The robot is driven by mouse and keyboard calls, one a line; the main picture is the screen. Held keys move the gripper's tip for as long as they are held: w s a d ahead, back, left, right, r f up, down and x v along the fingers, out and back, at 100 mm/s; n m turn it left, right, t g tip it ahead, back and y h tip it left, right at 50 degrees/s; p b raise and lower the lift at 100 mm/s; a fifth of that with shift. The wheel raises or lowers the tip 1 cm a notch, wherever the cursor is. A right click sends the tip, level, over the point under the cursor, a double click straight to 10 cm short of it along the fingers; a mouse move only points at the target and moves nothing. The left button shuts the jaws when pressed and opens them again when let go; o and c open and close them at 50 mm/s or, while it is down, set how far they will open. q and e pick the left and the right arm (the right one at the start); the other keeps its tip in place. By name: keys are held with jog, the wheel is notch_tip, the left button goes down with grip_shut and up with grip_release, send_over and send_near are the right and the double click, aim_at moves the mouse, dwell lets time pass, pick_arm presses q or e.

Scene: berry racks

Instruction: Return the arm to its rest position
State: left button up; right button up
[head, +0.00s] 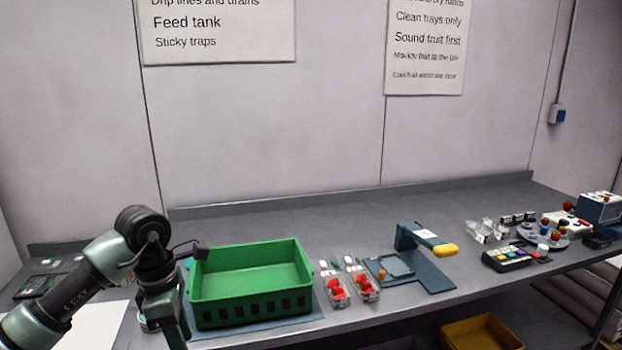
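My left arm comes in from the lower left, bends at a dark joint and points down in front of the bench, just left of the green crate (250,306). Its lower end runs out of the bottom of the picture, so the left gripper's fingers do not show. My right arm and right gripper are not in view.
The crate looks empty and stands on a blue-grey mat on the grey bench. Right of it are clear punnets with red berries (338,293), a blue stand (425,262) with a yellow-tipped arm, and a button box (507,258). A yellow bin (482,335) sits below.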

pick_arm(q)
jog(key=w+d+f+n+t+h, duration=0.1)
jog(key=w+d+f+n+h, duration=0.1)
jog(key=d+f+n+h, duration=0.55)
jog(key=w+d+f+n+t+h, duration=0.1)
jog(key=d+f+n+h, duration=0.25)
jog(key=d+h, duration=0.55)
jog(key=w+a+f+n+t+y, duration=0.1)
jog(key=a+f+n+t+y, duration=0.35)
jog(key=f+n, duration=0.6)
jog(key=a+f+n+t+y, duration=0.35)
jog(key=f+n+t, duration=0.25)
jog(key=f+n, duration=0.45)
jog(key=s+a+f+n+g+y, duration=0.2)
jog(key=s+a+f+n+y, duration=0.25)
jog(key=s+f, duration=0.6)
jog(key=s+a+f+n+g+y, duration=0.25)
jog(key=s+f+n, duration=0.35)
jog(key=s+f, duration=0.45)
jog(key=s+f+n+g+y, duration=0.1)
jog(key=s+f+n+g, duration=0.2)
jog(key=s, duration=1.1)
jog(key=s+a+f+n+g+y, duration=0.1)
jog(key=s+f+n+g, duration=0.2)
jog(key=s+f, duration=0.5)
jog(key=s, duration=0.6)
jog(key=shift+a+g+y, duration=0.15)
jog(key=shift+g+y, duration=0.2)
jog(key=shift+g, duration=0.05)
